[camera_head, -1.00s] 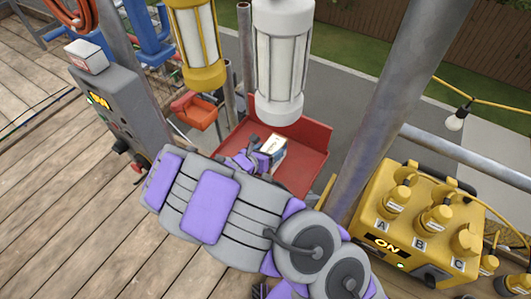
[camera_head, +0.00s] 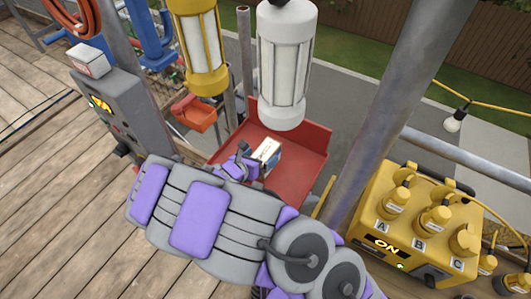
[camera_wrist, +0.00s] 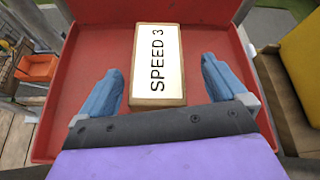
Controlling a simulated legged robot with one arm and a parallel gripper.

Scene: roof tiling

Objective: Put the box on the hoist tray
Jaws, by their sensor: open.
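The box (camera_wrist: 158,62) lies on the red hoist tray (camera_wrist: 84,45), with a white top face marked "SPEED 3" and tan sides. In the head view the box (camera_head: 266,152) rests on the tray (camera_head: 304,160), toward its left part. My gripper (camera_wrist: 160,88) is open, its two blue-grey fingers on either side of the box's near end, apart from it. In the head view my gripper (camera_head: 245,160) is at the tray's near left, beside the box, and my arm hides the tray's near part.
A grey control box (camera_head: 110,105) stands left of the tray. A white lantern (camera_head: 286,65) and a yellow lantern (camera_head: 196,50) hang above. A metal pole (camera_head: 385,105) and a yellow power box (camera_head: 410,225) are at right. An orange container (camera_head: 194,113) is behind left.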

